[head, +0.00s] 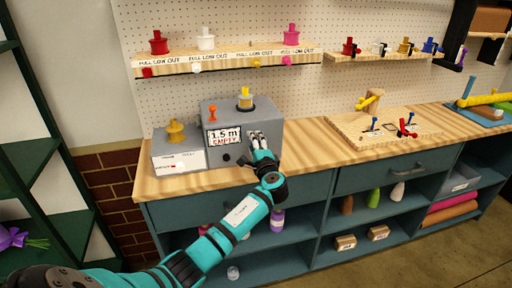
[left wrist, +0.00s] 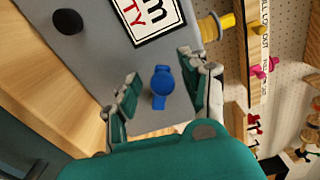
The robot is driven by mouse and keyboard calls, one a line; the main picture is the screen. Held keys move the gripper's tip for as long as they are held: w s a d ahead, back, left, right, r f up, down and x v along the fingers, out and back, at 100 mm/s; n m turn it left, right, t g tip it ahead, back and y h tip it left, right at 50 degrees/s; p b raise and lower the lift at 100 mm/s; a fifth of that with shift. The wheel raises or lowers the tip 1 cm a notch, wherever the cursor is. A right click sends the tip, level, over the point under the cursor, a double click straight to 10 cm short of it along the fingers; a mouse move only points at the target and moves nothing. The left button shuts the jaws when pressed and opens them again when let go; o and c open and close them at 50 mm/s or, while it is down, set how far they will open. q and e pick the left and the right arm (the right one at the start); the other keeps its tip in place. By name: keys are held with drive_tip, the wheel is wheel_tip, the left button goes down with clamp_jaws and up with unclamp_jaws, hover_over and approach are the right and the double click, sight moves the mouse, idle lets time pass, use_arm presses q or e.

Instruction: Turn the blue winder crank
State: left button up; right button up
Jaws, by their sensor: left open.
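The blue crank (left wrist: 162,84) is on the face of the grey winder box (head: 223,112), whose label reads "1.5 m EMPTY". My left gripper (head: 256,139) is at the right part of that face and hides the crank in the head view. In the left wrist view, my left gripper (left wrist: 158,72) is open, with one finger on each side of the crank. A gap shows between the crank and both fingers, so it is not gripped. My right gripper is not in view.
A yellow spool (head: 245,100) and an orange knob (head: 212,114) stand on the box. A lower grey box (head: 178,155) with a mustard spool (head: 175,131) stands to its left. A wooden board (head: 381,127) with small coloured cranks lies to the right. The counter between is clear.

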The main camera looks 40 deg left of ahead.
use_arm(q)
drive_tip(key=v, duration=1.2)
drive_tip(key=shift+w+f, duration=0.1)
drive_tip(key=shift+w, duration=0.05)
wheel_tip(320, 180, down, 23)
drive_tip(key=s+d+m+g+h, duration=0.2)
drive_tip(key=s+d+h, duration=0.1)
drive_tip(key=h, duration=0.2)
drive_tip(key=s+d+f+n+g+h, duration=0.1)
drive_tip(key=s+f+h, duration=0.1)
drive_tip(key=s+f, duration=0.45)
drive_tip(key=s+d+f+g+h, duration=0.1)
drive_tip(key=s+f+g+h, duration=0.15)
drive_tip(key=f, duration=0.75)
drive_tip(key=s+d+f+n+g+h, duration=0.35)
drive_tip(key=s+f, duration=1.15)
drive_tip(key=s, duration=0.5)
drive_tip(key=s+d+f+n+g, duration=0.1)
drive_tip(key=s+f+n, duration=0.1)
drive_tip(key=s, duration=0.8)
drive_tip(key=s+d+f+n, duration=0.2)
drive_tip(key=s+f, duration=0.2)
drive_tip(key=s, duration=0.6)
drive_tip(key=shift+s+d+n+g+h, duration=0.2)
drive_tip(key=shift+n+g+h, duration=0.1)
drive_tip(key=shift+n+g, duration=0.1)
